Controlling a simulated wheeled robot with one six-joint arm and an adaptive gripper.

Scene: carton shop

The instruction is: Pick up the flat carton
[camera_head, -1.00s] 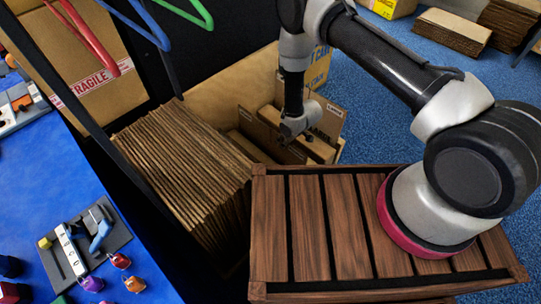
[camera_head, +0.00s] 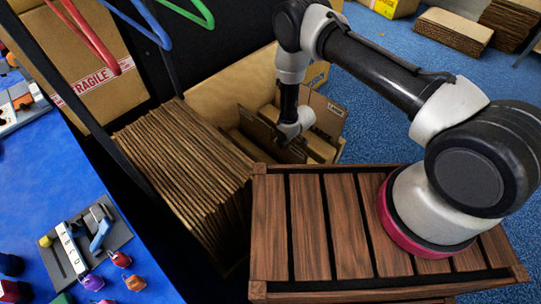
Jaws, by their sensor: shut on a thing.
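My gripper (camera_head: 284,142) points down into an open cardboard box behind the wooden slatted deck. It is shut on a brown flat carton (camera_head: 258,128) that stands on edge in the box. The fingertips are small and partly hidden by the wrist, so the exact grip point is unclear. The carton's lower part is hidden inside the box.
A dense row of upright corrugated sheets (camera_head: 180,165) stands left of the box. The slatted wooden deck (camera_head: 311,230) lies in front. A blue table (camera_head: 50,200) with small tools and padlocks is at left. Colored hangers (camera_head: 130,25) hang upper left. Flat stacks (camera_head: 453,30) lie at the back right.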

